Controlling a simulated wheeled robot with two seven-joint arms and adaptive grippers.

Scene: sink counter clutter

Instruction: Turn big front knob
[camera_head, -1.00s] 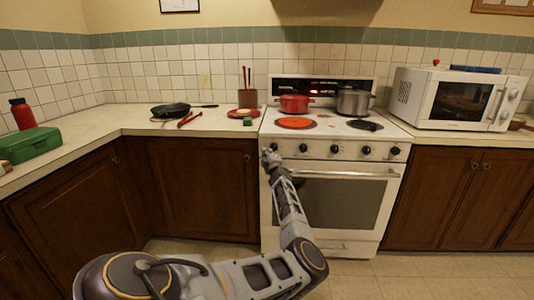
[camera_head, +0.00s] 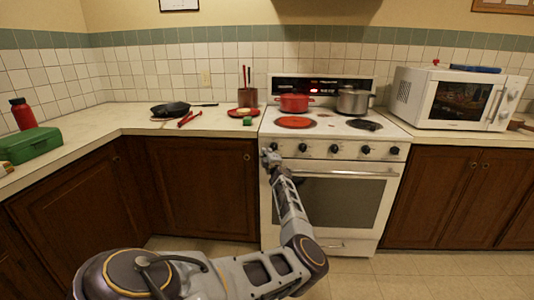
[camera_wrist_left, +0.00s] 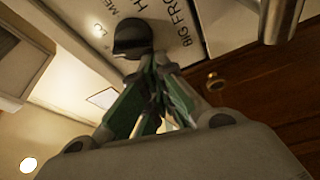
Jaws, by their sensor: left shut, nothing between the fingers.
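The white stove (camera_head: 334,165) has a row of black knobs on its front panel. The front left burner (camera_head: 295,122) looks red. My right gripper is not in view.
A red pot (camera_head: 294,104) and a steel pot (camera_head: 354,102) stand on the rear burners. The oven handle (camera_head: 345,172) runs below the knobs. A microwave (camera_head: 455,98) stands on the right counter.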

